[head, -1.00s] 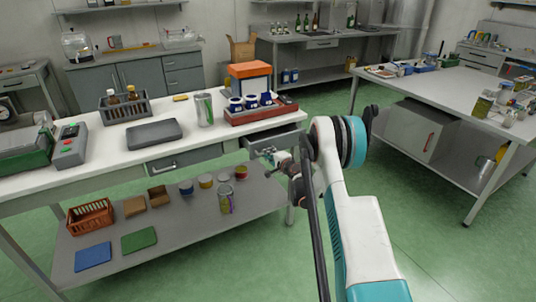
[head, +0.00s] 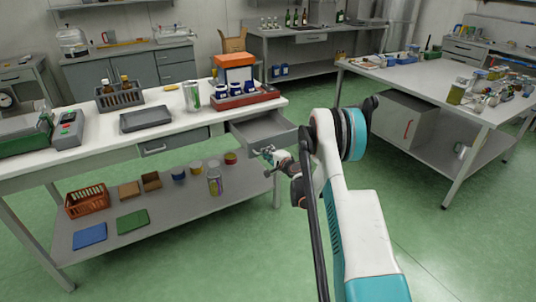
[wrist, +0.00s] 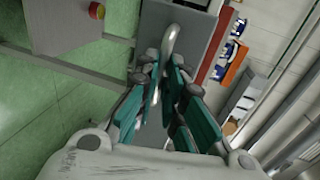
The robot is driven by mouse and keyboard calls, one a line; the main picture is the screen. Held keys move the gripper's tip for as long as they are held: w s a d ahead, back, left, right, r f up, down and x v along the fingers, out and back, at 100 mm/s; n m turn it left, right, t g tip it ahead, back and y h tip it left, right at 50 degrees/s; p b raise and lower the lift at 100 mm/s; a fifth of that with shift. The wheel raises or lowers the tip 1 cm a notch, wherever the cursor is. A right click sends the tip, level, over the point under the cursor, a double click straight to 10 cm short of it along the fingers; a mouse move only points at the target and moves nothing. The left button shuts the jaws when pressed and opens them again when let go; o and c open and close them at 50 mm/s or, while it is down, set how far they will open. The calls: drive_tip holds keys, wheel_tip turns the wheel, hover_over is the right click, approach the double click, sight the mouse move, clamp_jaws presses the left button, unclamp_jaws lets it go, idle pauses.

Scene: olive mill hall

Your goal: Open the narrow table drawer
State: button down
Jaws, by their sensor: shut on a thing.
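The narrow drawer (head: 262,127) is at the right end of the white-topped table (head: 100,162). It stands pulled out, and its empty grey inside shows. My gripper (head: 268,154) is at the drawer's front, shut on the drawer handle (wrist: 171,38). In the wrist view, the teal fingers of my gripper (wrist: 163,75) are on both sides of the curved metal handle, against the grey drawer front. The fingers partly hide the handle.
A second, closed drawer (head: 156,146) is left of it. A red tray (head: 245,99) with blue-labelled jars stands on the tabletop above. The lower shelf (head: 120,248) holds a crate and several cans. Another table (head: 425,80) stands at right; green floor lies between.

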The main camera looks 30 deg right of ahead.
drive_tip(key=c, duration=1.7)
unclamp_jaws()
drive_tip(key=shift+s, duration=0.1)
drive_tip(key=v, duration=1.1)
drive_tip(key=shift+s+r, duration=0.1)
drive_tip(key=shift+s, duration=0.25)
